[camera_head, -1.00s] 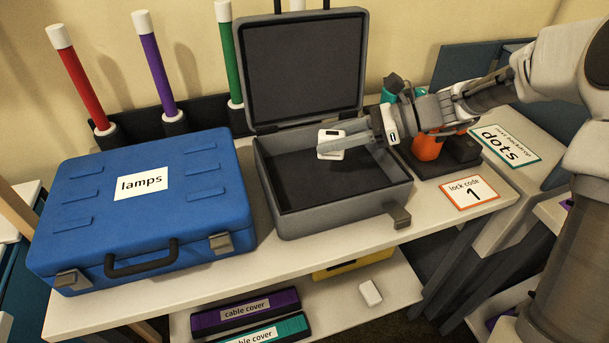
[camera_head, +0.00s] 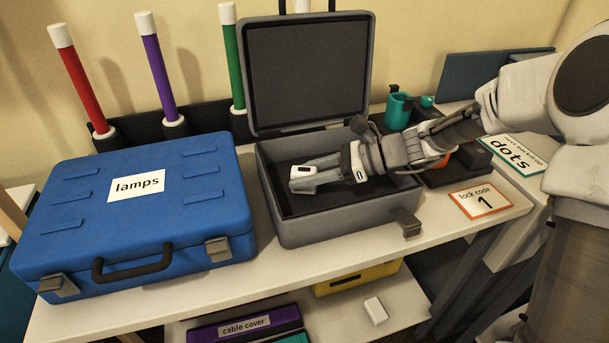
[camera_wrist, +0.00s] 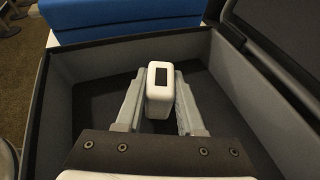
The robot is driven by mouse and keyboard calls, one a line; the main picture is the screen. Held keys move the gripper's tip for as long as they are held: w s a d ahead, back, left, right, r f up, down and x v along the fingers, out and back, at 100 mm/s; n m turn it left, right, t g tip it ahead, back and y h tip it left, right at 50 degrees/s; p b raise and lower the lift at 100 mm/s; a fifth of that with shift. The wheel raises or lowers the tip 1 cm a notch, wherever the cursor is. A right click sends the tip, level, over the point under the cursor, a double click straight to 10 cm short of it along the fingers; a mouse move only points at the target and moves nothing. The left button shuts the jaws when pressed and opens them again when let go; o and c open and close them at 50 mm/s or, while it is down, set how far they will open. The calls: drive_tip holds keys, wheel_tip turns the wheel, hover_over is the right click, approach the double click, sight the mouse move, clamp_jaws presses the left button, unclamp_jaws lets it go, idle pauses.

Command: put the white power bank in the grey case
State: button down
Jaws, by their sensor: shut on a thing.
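The grey case (camera_head: 300,229) stands open on the table with its lid (camera_head: 308,72) tipped up at the back. The white power bank (camera_head: 303,172) is between the fingers of my gripper (camera_head: 305,182), inside the case's walls. In the wrist view the power bank (camera_wrist: 160,92), with a dark panel on its end, is pinched between the two grey fingers, and the case's dark floor (camera_wrist: 107,85) lies below it. My gripper is shut on it. I cannot tell whether the power bank touches the floor.
A closed blue lamps case (camera_head: 140,215) stands left of the grey case. An orange-bordered lock code card (camera_head: 484,201) lies to the right, near a teal holder (camera_head: 398,110). A small white block (camera_head: 376,310) and a cable cover box (camera_head: 245,325) are on the shelf below.

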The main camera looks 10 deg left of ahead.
drive_tip(key=shift+f, duration=0.15)
drive_tip(key=c, duration=0.5)
unclamp_jaws()
